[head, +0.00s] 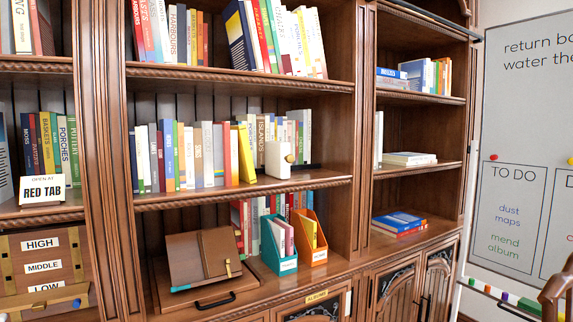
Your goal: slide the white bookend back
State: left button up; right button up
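The white bookend (277,160) stands upright on the middle shelf (240,190) of the central bookcase, near the shelf's front edge. A small round pale knob shows on its right side. A yellow book (245,152) leans just left of it, at the end of a row of books (180,155). More books (262,130) stand behind and above the bookend, partly hidden by it. A dark flat strip (306,167) lies on the shelf to its right. Neither of my grippers is in view.
A whiteboard (525,120) is at right. The middle shelf's right end is bare.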

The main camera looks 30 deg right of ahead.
aim_at(278, 159)
jog(key=z, duration=0.65)
jog(key=i, duration=1.2)
jog(key=u, duration=0.5)
